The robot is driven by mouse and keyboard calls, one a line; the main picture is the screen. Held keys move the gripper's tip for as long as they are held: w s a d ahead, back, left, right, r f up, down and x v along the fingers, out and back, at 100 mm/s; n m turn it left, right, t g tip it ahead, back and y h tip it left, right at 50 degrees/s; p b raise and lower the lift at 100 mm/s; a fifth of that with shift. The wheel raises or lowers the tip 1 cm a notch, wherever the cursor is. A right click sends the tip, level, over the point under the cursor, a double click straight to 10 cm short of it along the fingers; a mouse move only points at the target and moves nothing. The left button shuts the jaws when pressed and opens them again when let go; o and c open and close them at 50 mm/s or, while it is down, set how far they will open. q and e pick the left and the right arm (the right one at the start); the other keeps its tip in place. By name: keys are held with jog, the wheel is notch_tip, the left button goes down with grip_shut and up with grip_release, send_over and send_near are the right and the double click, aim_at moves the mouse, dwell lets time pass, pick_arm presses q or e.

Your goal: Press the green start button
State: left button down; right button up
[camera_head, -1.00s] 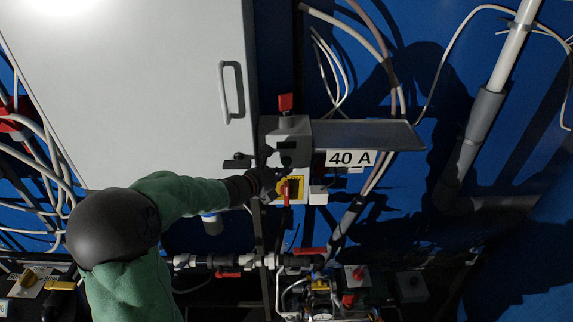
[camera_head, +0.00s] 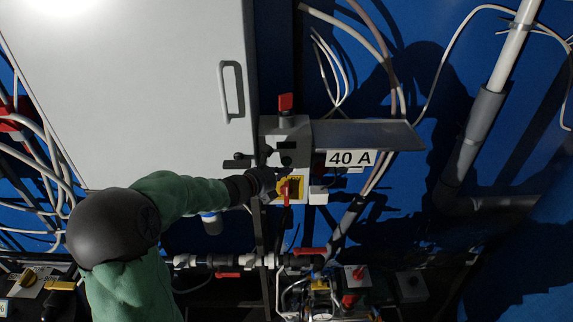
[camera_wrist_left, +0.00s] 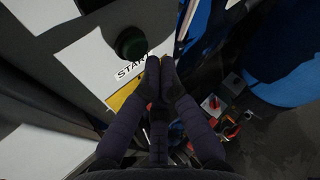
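The green start button (camera_wrist_left: 131,43) shows dark green and round in the left wrist view, on a pale panel above a label reading START (camera_wrist_left: 131,67). In the head view my left gripper (camera_head: 272,172) is at the lower left of the grey control box (camera_head: 287,126), and I cannot make out the green button there. My right gripper is not in view.
A grey shelf (camera_head: 365,135) with a 40 A label (camera_head: 350,158) juts out at the right. A large white cabinet (camera_head: 130,90) stands at the left. Pipes and valves (camera_head: 235,262) run below.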

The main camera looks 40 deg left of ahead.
pick_arm(q)
jog(key=shift+w+a, duration=0.15)
jog(key=shift+w, duration=0.1)
